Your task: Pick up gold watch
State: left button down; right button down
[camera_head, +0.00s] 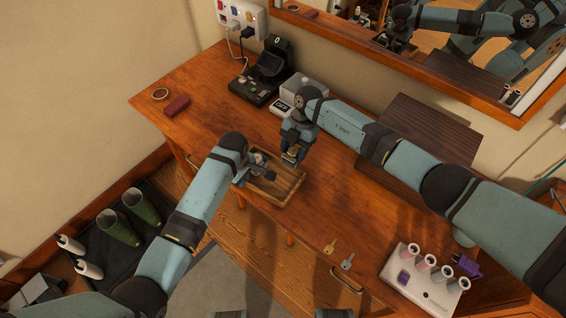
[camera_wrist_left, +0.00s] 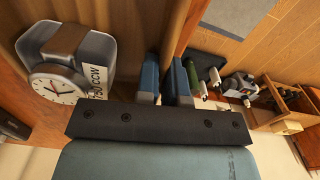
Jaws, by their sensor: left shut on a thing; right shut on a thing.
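My left gripper (camera_head: 260,168) is low at the upper left side of the shallow wooden tray (camera_head: 294,193) on the desk. In the left wrist view its two blue fingers (camera_wrist_left: 164,86) close on the tray's wooden wall (camera_wrist_left: 182,32). My right gripper (camera_head: 291,158) points down above the tray's upper right corner, shut on a small gold-coloured thing (camera_head: 292,151). That thing is too small to tell if it is the gold watch.
A red case (camera_head: 177,106) and a ring-shaped thing (camera_head: 160,94) lie far left. The desk's left part is mostly clear.

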jog(key=w+d, duration=0.2)
jog(key=w, duration=0.1)
jog(key=w+d, duration=0.4)
jog(key=w, duration=0.1)
jog(key=shift+w+d, duration=0.1)
jog(key=shift+w, duration=0.25)
pick_arm(q)
jog(key=c, duration=1.2)
grip_release()
jog(key=shift+o, duration=0.2)
